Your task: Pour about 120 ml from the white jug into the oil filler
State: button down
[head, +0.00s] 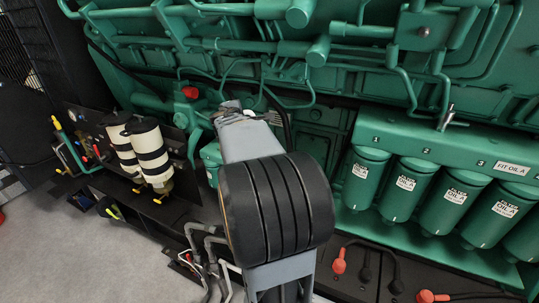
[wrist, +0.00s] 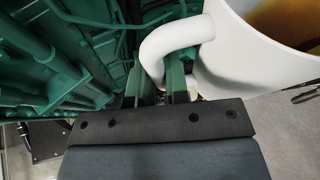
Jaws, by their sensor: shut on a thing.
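The white jug (wrist: 245,60) fills the upper right of the wrist view, only partly in frame. Its curved handle (wrist: 165,42) runs down between the two fingers of my gripper (wrist: 158,82), which is shut on it. In the head view my arm hides the jug and the gripper. A red cap or knob (head: 190,92) sits on the green engine left of my arm; I cannot tell whether it belongs to the oil filler. No open filler mouth is clearly visible.
Green oil filters (head: 413,188) stand in a row at the right under green pipework (head: 320,50). Two cream-and-black canisters (head: 150,152) stand at the left. Red-ended hoses (head: 339,262) lie low at the right. Grey floor (head: 90,250) is clear at the lower left.

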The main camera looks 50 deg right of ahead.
jog(key=shift+w+a+r+p, duration=0.15)
jog(key=shift+w+r+p, duration=0.05)
jog(key=shift+p, duration=0.5)
jog(key=w+f+n+g+p, duration=0.1)
jog(key=w+f+n+p, duration=0.1)
jog(key=w+a+f+n+g+p, duration=0.1)
jog(key=w+f, duration=0.1)
jog(key=shift+n+g+p, duration=0.3)
jog(key=shift+n+p, duration=0.1)
jog(key=shift+s+r+h, duration=0.2)
jog(key=shift+s+h, duration=0.1)
jog(key=shift+s, duration=0.1)
jog(key=shift+w+f, duration=0.1)
jog(key=shift+w, duration=0.05)
jog(key=shift+w+a+f+n+g, duration=0.1)
jog(key=shift+w+f+n+g, duration=0.1)
jog(key=shift+f, duration=0.2)
jog(key=shift+w+a+f+n+g, duration=0.1)
jog(key=shift+w+f+n, duration=0.1)
jog(key=shift+f, duration=0.2)
